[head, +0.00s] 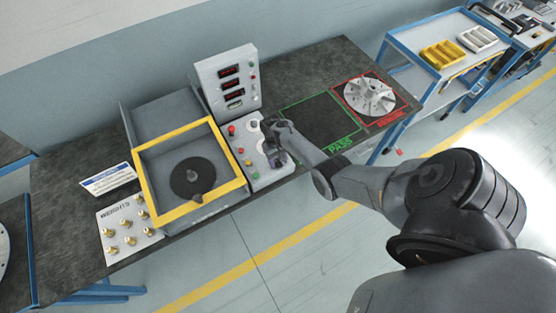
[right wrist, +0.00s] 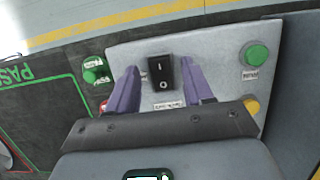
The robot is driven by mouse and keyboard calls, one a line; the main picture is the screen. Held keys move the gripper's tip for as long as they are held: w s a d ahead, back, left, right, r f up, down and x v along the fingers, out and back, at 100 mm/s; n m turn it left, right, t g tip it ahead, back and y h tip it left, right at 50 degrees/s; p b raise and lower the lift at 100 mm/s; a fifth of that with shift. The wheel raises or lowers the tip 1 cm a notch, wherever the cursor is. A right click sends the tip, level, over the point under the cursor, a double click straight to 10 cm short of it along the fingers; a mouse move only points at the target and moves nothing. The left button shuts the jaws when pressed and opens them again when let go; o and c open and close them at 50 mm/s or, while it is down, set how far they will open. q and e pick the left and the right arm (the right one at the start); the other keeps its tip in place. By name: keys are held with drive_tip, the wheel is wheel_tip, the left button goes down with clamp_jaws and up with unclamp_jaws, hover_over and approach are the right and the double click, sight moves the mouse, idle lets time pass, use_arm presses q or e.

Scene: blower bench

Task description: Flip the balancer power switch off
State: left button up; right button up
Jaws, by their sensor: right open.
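The black rocker power switch (right wrist: 162,76), marked I and O, sits on the light grey control panel (right wrist: 222,45) in the right wrist view. My right gripper (right wrist: 160,68) is open, with its two purple fingers on either side of the switch and nothing held. Whether the fingertips touch the panel, I cannot tell. In the head view my right gripper (head: 276,152) is over the right part of the balancer's control panel (head: 252,178) and hides the switch. The balancer (head: 146,180) has a yellow frame around a dark round plate. My left gripper is not in view.
A display box (head: 207,73) stands behind the panel. The green PASS area (head: 318,118) is empty; a metal impeller (head: 369,97) lies in the red area. Brass weights (head: 130,240) stand at the left.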

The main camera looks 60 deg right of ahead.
drive_tip(key=shift+w+r, duration=0.15)
drive_tip(key=shift+r, duration=0.3)
drive_tip(key=p+v, duration=0.1)
drive_tip(key=v, duration=0.8)
drive_tip(key=shift+r, duration=0.4)
drive_tip(key=shift+d, duration=0.1)
drive_tip(key=s+a+f+n+g+h+p, duration=0.1)
drive_tip(key=s+a+f+n+h+p, duration=0.15)
drive_tip(key=s, duration=0.75)
drive_tip(key=s+a+f+n+g+h+p, duration=0.1)
drive_tip(key=s+a+f+g, duration=0.15)
drive_tip(key=s, duration=0.75)
drive_tip(key=s+a+r+n+t, duration=0.1)
drive_tip(key=a+r+n+t, duration=0.1)
drive_tip(key=a+r, duration=0.45)
drive_tip(key=s+a+r+n+t, duration=0.1)
drive_tip(key=a+r+t, duration=0.2)
drive_tip(key=a, duration=0.6)
drive_tip(key=w+a+r+n+t+y, duration=0.1)
drive_tip(key=w+a+r+t, duration=0.1)
drive_tip(key=a+r, duration=0.2)
drive_tip(key=w+a+r+t+y+p, duration=0.1)
drive_tip(key=w+a+r+t, duration=0.1)
drive_tip(key=r, duration=0.7)
drive_tip(key=shift+w+a+r+n, duration=0.35)
drive_tip(key=shift+w+a, duration=0.2)
drive_tip(key=shift+a, duration=0.45)
